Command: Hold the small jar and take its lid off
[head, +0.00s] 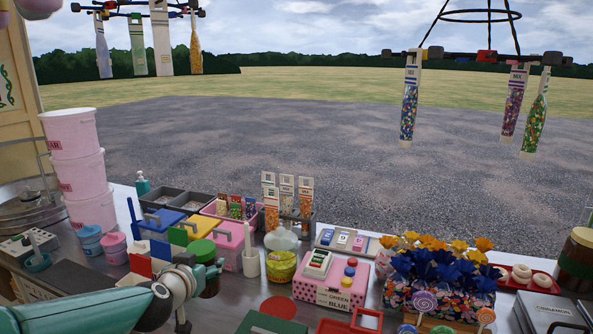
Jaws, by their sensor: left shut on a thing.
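A small jar with a green lid (202,249) stands low in the middle-left of the head view. Its dark reddish body (210,287) shows just under my gripper. The lid sits on the jar. My left gripper (208,268) comes in from the lower left, with its fingers at the jar's upper body, just below the lid. It is shut on the jar and hides part of it. Whether the jar touches the counter cannot be seen clearly. My right gripper is not in view.
A white cup (251,263) and a yellow jar with a clear top (281,268) stand right of the small jar. A pink box (328,291) is further right. Coloured bins with scoops (197,228) crowd behind. A brown-red disc (278,307) lies in front. Bags hang overhead.

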